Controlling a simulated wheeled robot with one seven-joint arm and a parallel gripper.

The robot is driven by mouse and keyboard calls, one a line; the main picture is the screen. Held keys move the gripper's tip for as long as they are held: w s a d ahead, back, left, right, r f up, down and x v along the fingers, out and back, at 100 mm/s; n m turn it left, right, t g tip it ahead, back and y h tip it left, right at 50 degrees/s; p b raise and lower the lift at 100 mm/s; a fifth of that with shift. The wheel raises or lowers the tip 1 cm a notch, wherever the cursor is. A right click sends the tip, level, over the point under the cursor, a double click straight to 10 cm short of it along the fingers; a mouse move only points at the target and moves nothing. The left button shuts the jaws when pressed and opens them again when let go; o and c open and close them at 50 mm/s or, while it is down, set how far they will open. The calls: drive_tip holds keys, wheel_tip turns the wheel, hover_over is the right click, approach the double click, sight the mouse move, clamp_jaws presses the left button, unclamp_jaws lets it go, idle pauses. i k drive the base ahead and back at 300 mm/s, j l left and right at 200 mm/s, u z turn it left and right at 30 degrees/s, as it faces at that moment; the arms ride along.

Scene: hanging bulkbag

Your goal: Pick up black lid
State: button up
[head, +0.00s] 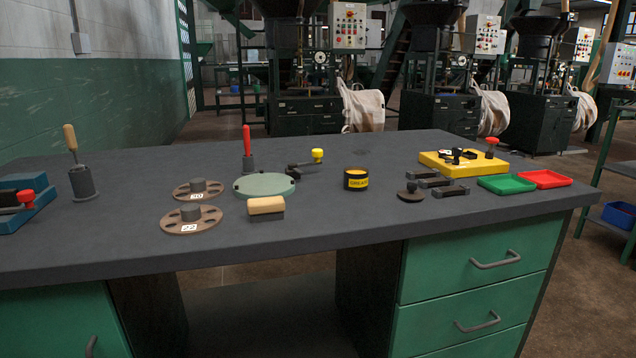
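The black lid (411,195) appears to be the small dark round disc with a knob on top, lying flat on the dark grey workbench (330,223). It sits right of a black grease tin (356,184) with a yellow label. The tin looks open, with yellow-orange content at its top. A dark block-like part lies close to the lid on its right; I cannot tell whether they touch. My gripper is not in view.
Dark blocks (451,191), a green tray (506,184), a red tray (545,179) and a yellow board (462,164) stand right of the lid. Numbered discs (190,219), a pale green round plate (264,186) and a wooden-topped block (266,205) stand left. Bench in front is clear.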

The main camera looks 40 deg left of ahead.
sight(411, 193)
drive_tip(key=u, duration=1.6)
